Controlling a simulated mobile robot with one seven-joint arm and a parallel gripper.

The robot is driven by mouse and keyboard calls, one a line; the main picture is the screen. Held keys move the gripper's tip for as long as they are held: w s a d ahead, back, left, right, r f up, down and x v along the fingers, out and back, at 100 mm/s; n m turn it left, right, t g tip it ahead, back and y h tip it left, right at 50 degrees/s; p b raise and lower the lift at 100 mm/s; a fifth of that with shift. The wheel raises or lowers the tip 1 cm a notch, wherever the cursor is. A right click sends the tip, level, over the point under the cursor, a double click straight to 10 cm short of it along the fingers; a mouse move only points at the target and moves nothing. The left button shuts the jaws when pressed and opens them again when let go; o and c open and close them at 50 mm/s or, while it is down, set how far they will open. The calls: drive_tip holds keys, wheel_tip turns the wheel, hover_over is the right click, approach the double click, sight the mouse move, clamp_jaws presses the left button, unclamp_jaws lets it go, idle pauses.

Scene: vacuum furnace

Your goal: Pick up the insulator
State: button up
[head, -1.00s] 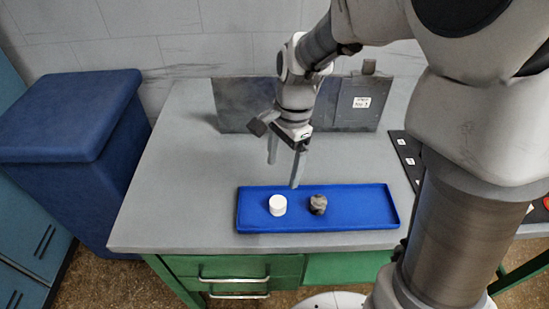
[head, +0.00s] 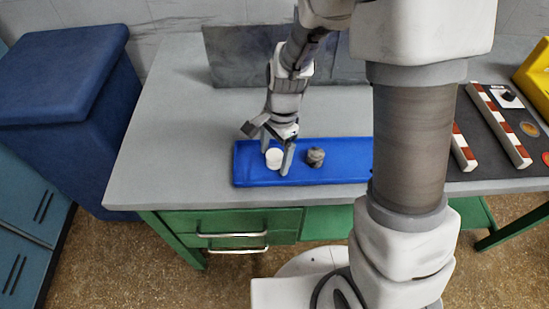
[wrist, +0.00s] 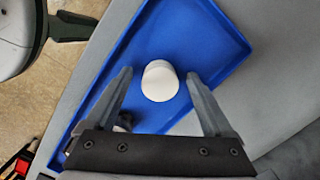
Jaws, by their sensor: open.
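The insulator is most likely the white cylinder (head: 274,158), standing upright near the left end of the blue tray (head: 345,176). A dark grey, lumpy piece (head: 315,156) sits in the tray to its right. My gripper (head: 276,160) is open, with its fingers down on either side of the white cylinder in the head view. In the wrist view the white cylinder (wrist: 160,81) lies between and slightly beyond the open fingertips (wrist: 160,74). I see no clear contact between fingers and cylinder. The dark piece (wrist: 125,120) is partly hidden by the left finger there.
The grey table (head: 170,130) is clear left of the tray. A metal panel (head: 235,58) stands behind. A blue bin (head: 65,100) stands at the left. Red-and-white bars (head: 498,125) lie on a dark mat at the right. My arm hides the tray's right end.

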drive_tip(key=shift+c, duration=0.2)
clamp_jaws()
idle(0.3)
